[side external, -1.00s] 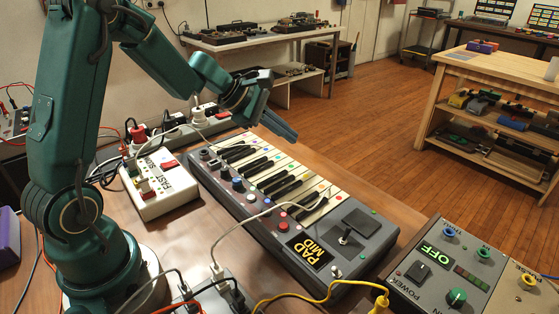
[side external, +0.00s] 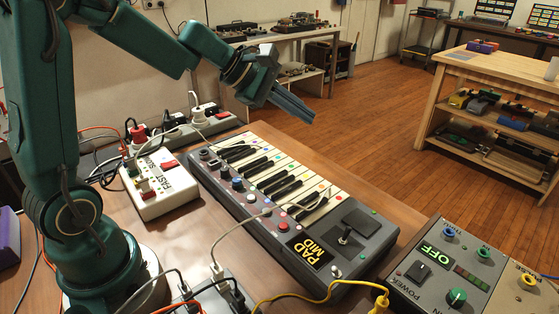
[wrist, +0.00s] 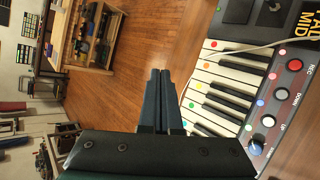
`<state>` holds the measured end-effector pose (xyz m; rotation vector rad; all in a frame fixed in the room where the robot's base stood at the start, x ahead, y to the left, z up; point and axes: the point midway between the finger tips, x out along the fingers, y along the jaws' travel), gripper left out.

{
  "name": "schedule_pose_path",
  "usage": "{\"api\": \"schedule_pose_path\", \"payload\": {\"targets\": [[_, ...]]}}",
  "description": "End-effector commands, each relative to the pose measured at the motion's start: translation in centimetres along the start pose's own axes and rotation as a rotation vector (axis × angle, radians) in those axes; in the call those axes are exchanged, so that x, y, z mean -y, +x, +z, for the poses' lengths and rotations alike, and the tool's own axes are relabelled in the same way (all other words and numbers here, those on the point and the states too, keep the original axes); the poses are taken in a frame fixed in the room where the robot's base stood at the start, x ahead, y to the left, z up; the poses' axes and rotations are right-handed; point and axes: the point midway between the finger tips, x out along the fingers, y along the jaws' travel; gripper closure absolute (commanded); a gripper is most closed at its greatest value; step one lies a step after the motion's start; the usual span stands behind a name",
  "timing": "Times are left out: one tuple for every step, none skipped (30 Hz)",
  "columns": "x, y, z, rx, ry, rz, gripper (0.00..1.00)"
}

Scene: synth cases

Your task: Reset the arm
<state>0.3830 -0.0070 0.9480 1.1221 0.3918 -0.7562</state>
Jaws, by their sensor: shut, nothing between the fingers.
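My gripper (side external: 308,116) is at the end of my green arm, raised in the air above and beyond the far edge of the keyboard. It points to the right and slightly down. In the wrist view my gripper (wrist: 160,73) has its two dark fingers together with nothing between them. The grey keyboard (side external: 375,250) with a "PAD MID" label lies on the brown table, apart from my gripper. It also shows at the right of the wrist view (wrist: 285,110).
A white switch box (side external: 172,203) and a power strip (side external: 190,137) with plugs lie left of the keyboard. A grey box (side external: 425,290) reading "OFF" sits at front right. Cables, including a yellow one (side external: 310,298), cross the front. Open wooden floor lies beyond the table.

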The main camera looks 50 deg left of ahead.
Motion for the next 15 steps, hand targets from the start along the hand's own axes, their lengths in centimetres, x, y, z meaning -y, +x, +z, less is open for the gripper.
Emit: {"api": "schedule_pose_path", "payload": {"targets": [[0.1,-1.3,2.5,0.024,0.113,0.003,1.00],[0.4,-1.9,3.8,0.036,0.184,-0.003,1.00],[1.1,-2.8,5.4,0.051,0.277,-0.014,1.00],[1.6,-3.5,6.5,0.060,0.349,-0.022,1.00],[2.3,-4.1,7.5,0.068,0.424,-0.032,1.00],[3.3,-5.0,8.7,0.077,0.523,-0.045,1.00],[4.2,-5.6,9.4,0.081,0.599,-0.058,1.00],[5.0,-6.3,10.0,0.084,0.674,-0.070,1.00],[6.3,-7.1,10.7,0.085,0.779,-0.090,1.00],[7.3,-7.7,11.1,0.084,0.858,-0.105,1.00],[8.3,-8.3,11.3,0.080,0.935,-0.123,1.00],[9.7,-9.1,11.4,0.072,1.042,-0.148,1.00],[10.8,-9.7,11.2,0.062,1.122,-0.170,1.00],[11.8,-10.2,11.0,0.050,1.200,-0.193,1.00],[13.0,-10.8,10.4,0.031,1.299,-0.228,1.00]]}}
